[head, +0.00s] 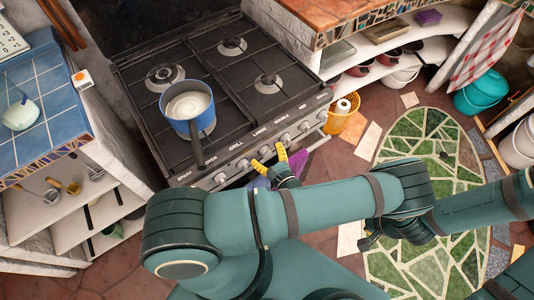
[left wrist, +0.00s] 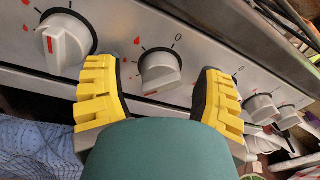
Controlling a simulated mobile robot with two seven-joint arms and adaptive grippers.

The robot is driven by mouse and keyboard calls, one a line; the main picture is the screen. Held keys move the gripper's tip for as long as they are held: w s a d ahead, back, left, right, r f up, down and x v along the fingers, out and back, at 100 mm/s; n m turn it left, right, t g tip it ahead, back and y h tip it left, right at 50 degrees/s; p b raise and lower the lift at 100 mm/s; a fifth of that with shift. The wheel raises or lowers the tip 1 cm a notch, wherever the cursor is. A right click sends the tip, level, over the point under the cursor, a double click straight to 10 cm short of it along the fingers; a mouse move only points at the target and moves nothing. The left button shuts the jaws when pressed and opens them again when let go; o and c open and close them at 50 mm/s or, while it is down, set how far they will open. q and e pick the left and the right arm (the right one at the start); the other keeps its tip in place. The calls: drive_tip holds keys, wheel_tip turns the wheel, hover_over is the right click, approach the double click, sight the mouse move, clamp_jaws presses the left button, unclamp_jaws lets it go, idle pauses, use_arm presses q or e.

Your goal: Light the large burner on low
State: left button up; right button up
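The stove's silver front panel carries a row of knobs, with labels such as GRILL, LARGE and DOUBLE on the edge above. My left gripper (head: 268,156) is open, its yellow fingers on either side of the knob (left wrist: 160,70) below the LARGE label. In the left wrist view the fingers (left wrist: 163,95) straddle this knob with gaps at both sides. Its red mark points down-left, away from the 0. A burner (head: 165,75) at the stove's back left looks largest. No flame shows. My right arm is at the right; a dark part (head: 370,239) at its end may be its gripper.
A blue saucepan (head: 188,106) with pale contents stands on the front left burner, its handle toward the front edge. Neighbouring knobs (left wrist: 65,40) (left wrist: 262,107) sit close to both sides of the fingers. A wicker basket (head: 345,118) stands right of the stove.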

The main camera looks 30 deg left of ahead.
use_arm(q)
drive_tip(key=shift+d, duration=0.15)
drive_tip(key=v, duration=0.7)
drive_tip(key=shift+s+d, duration=0.1)
clamp_jaws()
idle(1.2)
